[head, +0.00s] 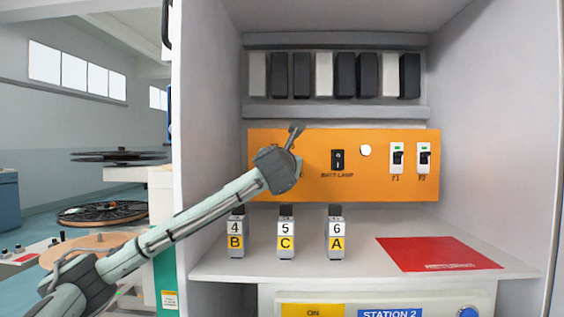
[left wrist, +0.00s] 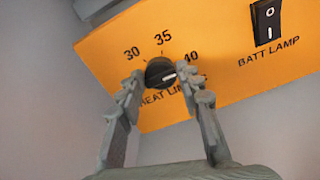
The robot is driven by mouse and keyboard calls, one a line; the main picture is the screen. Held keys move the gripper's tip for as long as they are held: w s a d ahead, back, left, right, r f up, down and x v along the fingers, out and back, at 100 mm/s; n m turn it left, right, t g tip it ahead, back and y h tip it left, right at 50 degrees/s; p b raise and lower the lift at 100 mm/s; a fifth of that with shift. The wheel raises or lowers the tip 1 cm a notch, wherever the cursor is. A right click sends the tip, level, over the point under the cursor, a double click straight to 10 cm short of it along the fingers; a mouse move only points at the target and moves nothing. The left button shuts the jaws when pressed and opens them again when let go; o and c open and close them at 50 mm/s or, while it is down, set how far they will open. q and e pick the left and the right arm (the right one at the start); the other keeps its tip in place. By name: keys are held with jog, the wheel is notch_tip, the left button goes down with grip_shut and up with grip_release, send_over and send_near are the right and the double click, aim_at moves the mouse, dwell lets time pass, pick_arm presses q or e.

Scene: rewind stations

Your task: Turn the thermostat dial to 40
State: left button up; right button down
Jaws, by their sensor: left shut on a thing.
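The thermostat dial (left wrist: 160,72) is a round black knob with a white pointer line, on an orange panel (left wrist: 225,40). The numbers 30, 35 and 40 (left wrist: 190,56) are printed around it. The pointer faces right, on the 40 side; I cannot tell whether it sits exactly on the mark. My left gripper (left wrist: 165,82) has one finger on each side of the dial and is shut on it. In the head view my left wrist hides the dial and fingers on the panel (head: 405,185). My right gripper is out of view.
A batt lamp switch (head: 337,160), a white round lamp (head: 365,150) and two breakers (head: 397,157) are to the right on the panel. Several numbered blocks (head: 286,240) stand on the shelf below, with a red mat (head: 438,253) to the right. Cabinet walls close both sides.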

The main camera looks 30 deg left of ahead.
pick_arm(q)
jog(key=shift+f, duration=0.2)
jog(key=o, duration=0.9)
jog(key=shift+o, duration=1.1)
jog(key=shift+r, duration=0.15)
jog(key=shift+s+d, duration=0.1)
jog(key=v, duration=1.1)
jog(key=shift+s, duration=0.3)
jog(key=shift+s+d, duration=0.1)
